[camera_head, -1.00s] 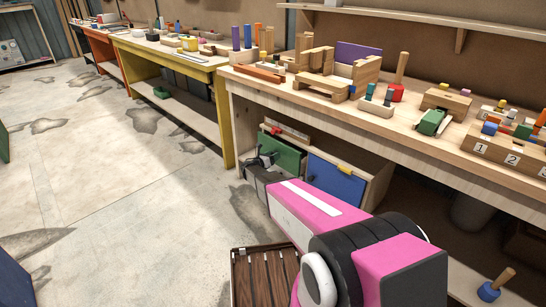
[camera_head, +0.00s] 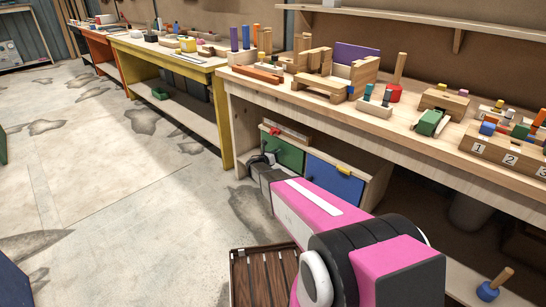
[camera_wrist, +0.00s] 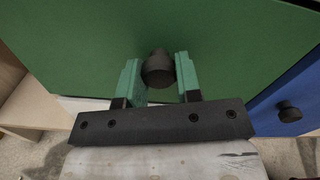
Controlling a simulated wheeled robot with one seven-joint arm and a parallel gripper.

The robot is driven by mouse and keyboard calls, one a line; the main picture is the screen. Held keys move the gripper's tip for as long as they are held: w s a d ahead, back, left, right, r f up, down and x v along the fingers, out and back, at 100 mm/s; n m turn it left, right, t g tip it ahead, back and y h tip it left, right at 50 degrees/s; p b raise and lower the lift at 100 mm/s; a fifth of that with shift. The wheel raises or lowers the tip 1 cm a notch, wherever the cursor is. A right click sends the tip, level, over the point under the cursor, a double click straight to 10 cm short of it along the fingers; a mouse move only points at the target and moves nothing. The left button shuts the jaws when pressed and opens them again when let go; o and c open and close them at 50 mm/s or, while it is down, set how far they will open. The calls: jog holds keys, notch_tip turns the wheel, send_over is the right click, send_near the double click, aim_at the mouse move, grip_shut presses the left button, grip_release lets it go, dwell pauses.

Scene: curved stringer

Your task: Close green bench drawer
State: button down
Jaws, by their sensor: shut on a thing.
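The green drawer front (camera_head: 288,154) is in the low cabinet under the wooden bench, left of a blue drawer front (camera_head: 336,181). In the wrist view, the green front (camera_wrist: 85,45) fills most of the picture, with a round black knob (camera_wrist: 157,70). My gripper (camera_wrist: 158,76) is shut on this knob, one green-padded finger on each side. In the head view, my gripper (camera_head: 262,160) is at the left part of the green front, partly hidden by my own arm.
The blue drawer's black knob (camera_wrist: 289,112) is at the right in the wrist view. Wooden toys and blocks stand on the benchtop (camera_head: 400,128) above. A yellow bench (camera_head: 222,110) stands to the left. The concrete floor (camera_head: 110,190) at left is open.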

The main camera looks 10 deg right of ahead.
jog(key=shift+w+d, duration=0.15)
jog(key=c, duration=0.8)
grip_release()
jog(key=v, duration=1)
jog(key=shift+s+a, duration=0.25)
